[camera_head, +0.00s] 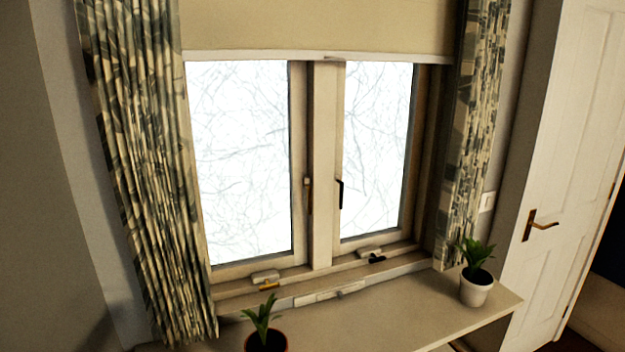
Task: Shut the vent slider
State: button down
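The window (325,170) has two panes and a wooden frame. A long, pale strip that looks like the vent slider (322,294) runs along the low front edge of the frame, just above the sill. A small raised part shows near its middle. It is too small to tell whether the vent stands open or shut. My gripper is not in view.
A plant in a brown pot (267,342) and one in a white pot (474,290) stand on the sill (385,315), clear between them. Patterned curtains (150,170) flank the window. A white door (570,150) stands at right.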

aim_at(340, 292)
jog(key=l+u, duration=0.1)
jog(key=i+l+u, duration=0.1)
jog(key=i, duration=0.4)
jog(key=i+l+u, duration=0.15)
jog(key=i+l, duration=0.2)
jog(key=i, duration=0.1)
